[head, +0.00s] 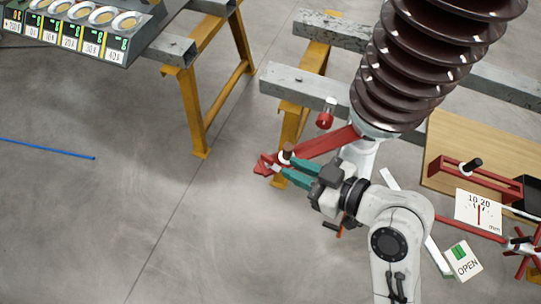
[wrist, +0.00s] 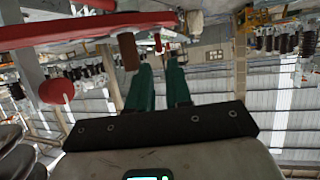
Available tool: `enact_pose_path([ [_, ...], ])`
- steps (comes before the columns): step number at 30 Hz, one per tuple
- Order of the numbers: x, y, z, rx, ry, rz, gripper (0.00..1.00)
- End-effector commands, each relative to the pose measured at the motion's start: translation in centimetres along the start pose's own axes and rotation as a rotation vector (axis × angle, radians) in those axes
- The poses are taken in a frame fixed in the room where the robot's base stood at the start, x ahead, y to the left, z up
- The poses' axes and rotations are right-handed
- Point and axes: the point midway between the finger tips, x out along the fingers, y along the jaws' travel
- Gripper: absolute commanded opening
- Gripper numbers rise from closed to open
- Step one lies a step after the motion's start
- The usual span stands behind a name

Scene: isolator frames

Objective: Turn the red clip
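A red bar, which I take for the red clip (head: 325,142), runs out from the white post under a brown ribbed insulator (head: 425,60) in the head view. Its left end is pointed, and a brown peg (head: 287,148) stands near that end. The bar also crosses the top left of the wrist view (wrist: 80,30), with the brown peg (wrist: 128,52) hanging from it. My gripper (head: 282,167) has teal fingers reaching toward the peg end. In the wrist view the fingers (wrist: 160,65) are apart, with nothing seen between them. The peg shows beside the left fingertip; contact cannot be told.
A red cylinder (head: 325,117) is above the bar. Grey beams on yellow trestles (head: 205,110) stand behind. At right are a wooden board (head: 445,140) with a red slide, a gauge card (head: 478,211) and an OPEN sign (head: 463,262).

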Motion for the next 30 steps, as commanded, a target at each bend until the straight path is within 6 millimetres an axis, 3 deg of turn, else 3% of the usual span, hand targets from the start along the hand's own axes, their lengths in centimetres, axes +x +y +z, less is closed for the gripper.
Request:
enact_pose_path([
  [6, 4.2, 0.0, -0.1, 0.001, -0.002, -0.003, 0.19],
  [12, 6.8, 0.1, 0.0, 0.002, -0.002, 0.0, 0.19],
  [26, 8.0, 0.0, 0.1, 0.002, -0.003, 0.001, 0.19],
  [30, 8.0, 0.0, 0.1, 0.002, -0.003, 0.001, 0.06],
])
